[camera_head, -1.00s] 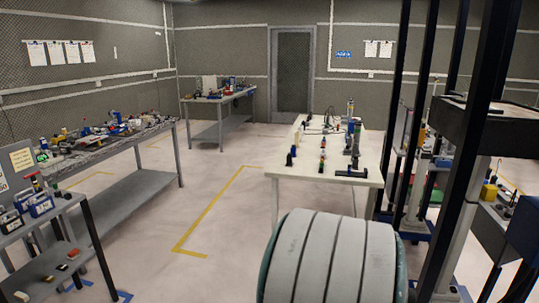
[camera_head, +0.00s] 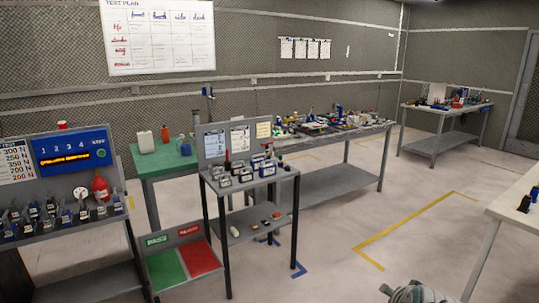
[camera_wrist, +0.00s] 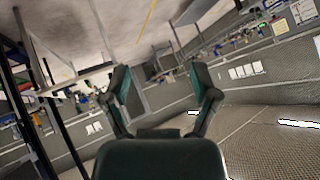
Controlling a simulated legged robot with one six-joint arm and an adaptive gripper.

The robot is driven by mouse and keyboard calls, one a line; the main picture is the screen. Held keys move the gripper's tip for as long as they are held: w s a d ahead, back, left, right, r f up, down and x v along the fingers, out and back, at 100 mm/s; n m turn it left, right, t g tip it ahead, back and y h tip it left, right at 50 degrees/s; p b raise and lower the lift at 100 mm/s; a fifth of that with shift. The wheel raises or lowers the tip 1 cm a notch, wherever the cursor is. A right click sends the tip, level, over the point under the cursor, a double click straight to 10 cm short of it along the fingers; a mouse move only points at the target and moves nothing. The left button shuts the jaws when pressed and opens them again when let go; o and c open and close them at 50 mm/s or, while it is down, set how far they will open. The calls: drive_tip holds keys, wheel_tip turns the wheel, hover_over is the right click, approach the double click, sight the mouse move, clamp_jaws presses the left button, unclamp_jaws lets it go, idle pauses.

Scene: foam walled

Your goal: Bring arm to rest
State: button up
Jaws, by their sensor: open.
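My gripper (camera_wrist: 165,100) shows in the wrist view with its two dark fingers spread wide apart and nothing between them. The wrist view is tilted and mostly upside down, with the floor at the top. In the head view, a small grey-green part of my arm (camera_head: 415,292) shows at the bottom edge, right of centre. The fingers cannot be made out in the head view. Nothing touches the gripper in the wrist view.
A grey cart (camera_head: 248,184) with several devices stands at centre left, beside a test bench (camera_head: 75,266) and a green table (camera_head: 160,160). A long cluttered workbench (camera_head: 355,138) runs behind. A white table (camera_head: 510,208) is at the right. Floor (camera_head: 340,215) between is clear.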

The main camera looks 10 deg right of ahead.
drive_tip(key=s+a+n+g+y, duration=0.1)
drive_tip(key=s+a+n, duration=0.2)
drive_tip(key=a, duration=0.3)
drive_tip(key=s+a+r+n+g+y, duration=0.1)
drive_tip(key=s+a+n+y, duration=0.1)
drive_tip(key=a, duration=0.4)
drive_tip(key=s+a+r+n+g+y, duration=0.1)
drive_tip(key=s+a+n, duration=0.2)
drive_tip(key=a+n, duration=0.3)
drive_tip(key=shift+s+y, duration=0.3)
drive_tip(key=shift+s, duration=0.1)
drive_tip(key=shift+r, duration=0.1)
drive_tip(key=shift+c, duration=1.4)
drive_tip(key=shift+w+a, duration=0.1)
